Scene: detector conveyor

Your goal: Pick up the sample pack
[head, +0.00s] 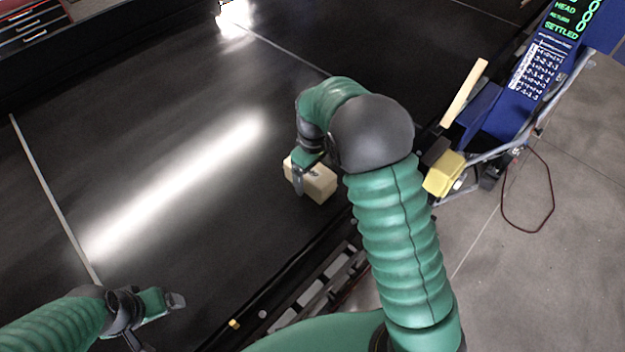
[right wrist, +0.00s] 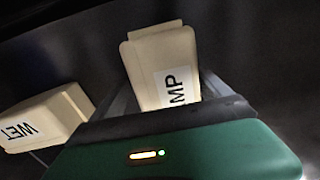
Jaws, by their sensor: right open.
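A cream block-shaped pack (head: 318,184) lies on the black conveyor belt, partly covered by my right gripper (head: 303,176). In the right wrist view, a cream pack with a white label (right wrist: 165,62) ending in "MP" stands between the fingers of my open right gripper (right wrist: 172,92); the rest of the label is hidden. I cannot tell whether the fingers touch it. A second cream pack (right wrist: 45,118) labelled "WET" lies to the left, outside the fingers. My left gripper (head: 160,310) hangs over the belt's lower left, apart from the packs; its jaw opening is unclear.
The dark belt (head: 130,110) is mostly clear, with a bright reflection across it. To the right of its edge stand a yellow block (head: 443,173), a cream slab (head: 465,92) and a blue display panel (head: 545,65). A dark red cable (head: 550,205) lies on the floor.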

